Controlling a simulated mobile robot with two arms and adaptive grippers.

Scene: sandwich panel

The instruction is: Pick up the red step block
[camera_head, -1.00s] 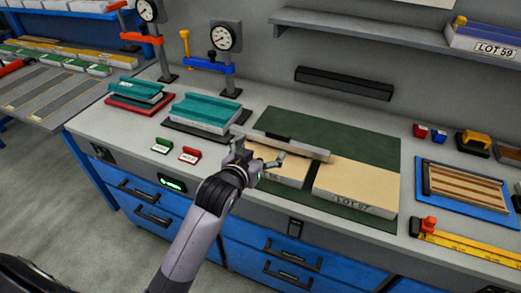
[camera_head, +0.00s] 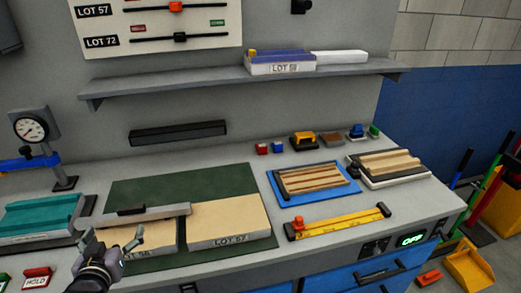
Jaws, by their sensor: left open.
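A small red block (camera_head: 262,149), most likely the red step block, sits at the back of the bench, just left of a small blue block (camera_head: 278,147). Its steps are too small to make out. My left gripper (camera_head: 112,241) is at the lower left, open and empty, in front of the left beige panel (camera_head: 150,238). It is well to the left of the red block and apart from it. My right gripper is not in view.
A grey bar (camera_head: 160,213) with a dark grip lies across the left panel. The LOT 57 panel (camera_head: 228,223) lies on the green mat (camera_head: 180,184). A blue tray (camera_head: 318,200) and a yellow rule (camera_head: 340,222) lie right. A shelf (camera_head: 200,84) overhangs behind.

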